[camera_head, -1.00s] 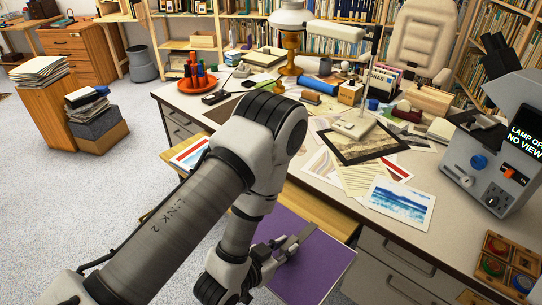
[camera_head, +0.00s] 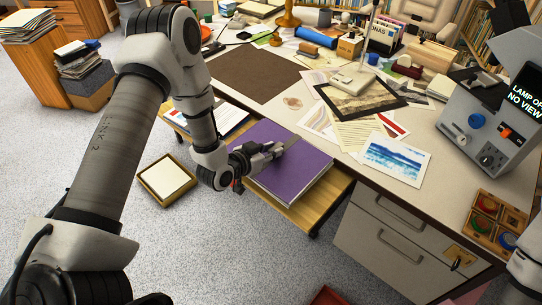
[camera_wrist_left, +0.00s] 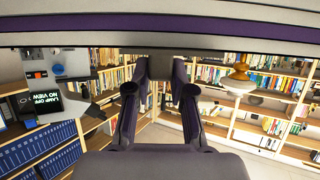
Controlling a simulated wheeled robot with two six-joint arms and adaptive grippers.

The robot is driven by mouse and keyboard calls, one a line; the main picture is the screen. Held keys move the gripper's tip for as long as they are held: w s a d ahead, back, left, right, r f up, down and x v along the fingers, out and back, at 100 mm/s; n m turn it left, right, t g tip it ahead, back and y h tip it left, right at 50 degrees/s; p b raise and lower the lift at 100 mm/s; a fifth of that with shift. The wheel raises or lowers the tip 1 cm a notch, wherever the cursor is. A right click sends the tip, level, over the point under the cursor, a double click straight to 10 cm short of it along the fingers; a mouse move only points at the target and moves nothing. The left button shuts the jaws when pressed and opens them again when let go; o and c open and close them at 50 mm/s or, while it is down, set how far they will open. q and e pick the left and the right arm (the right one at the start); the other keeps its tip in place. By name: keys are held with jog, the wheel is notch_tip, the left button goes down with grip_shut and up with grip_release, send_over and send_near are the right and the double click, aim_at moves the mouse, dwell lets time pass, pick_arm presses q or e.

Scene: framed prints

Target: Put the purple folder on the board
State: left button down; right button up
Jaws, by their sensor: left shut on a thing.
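The purple folder (camera_head: 290,165) shows in the head view beside the desk's near edge, over a low wooden bench (camera_head: 334,208). My left gripper (camera_head: 282,149) is shut on the folder, with a finger lying over its top face. How far the folder is above the bench is hard to tell. In the left wrist view the folder (camera_wrist_left: 210,24) spans the top as a thick edge, with my left fingertips (camera_wrist_left: 160,72) up against it. A dark brown board (camera_head: 256,74) lies flat and bare on the desk, beyond the folder. My right gripper is not in view.
Papers and a blue seascape print (camera_head: 394,158) lie right of the board. A grey machine (camera_head: 490,120) and a wooden tray (camera_head: 494,222) stand at the desk's right. A framed box (camera_head: 167,180) lies on the floor.

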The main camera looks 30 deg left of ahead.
pick_arm(q)
jog(key=shift+w+f, duration=0.1)
jog(key=shift+f, duration=1.65)
jog(key=shift+f, duration=0.2)
jog(key=c, duration=1)
grip_release()
jog(key=shift+r, duration=0.1)
